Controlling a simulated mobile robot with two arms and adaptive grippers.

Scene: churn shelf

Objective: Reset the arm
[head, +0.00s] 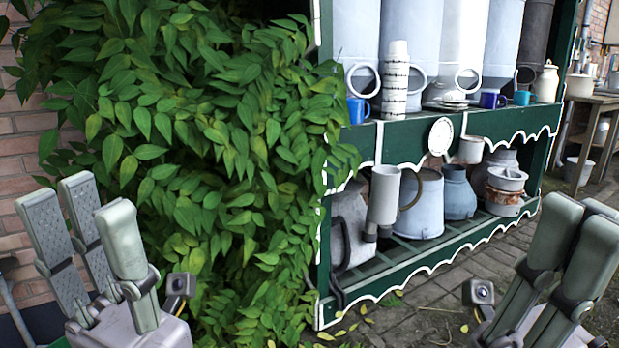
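My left gripper (90,215) is at the lower left, in front of the leaves and brick wall. Its grey fingers point up and stand apart, with nothing between them. My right gripper (585,220) is at the lower right, above the paving. Its fingers also point up and look straight and spread, though they partly overlap from this angle; I see nothing held in it. Both grippers are apart from the green shelf (405,140) and its wares. The task names no other object.
A leafy bush (200,140) fills the left side, close to my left gripper. The shelf holds tall churns (408,40), a cup stack (394,80), blue mugs (358,110) and a grey jug (384,195). A wooden table (600,105) stands far right.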

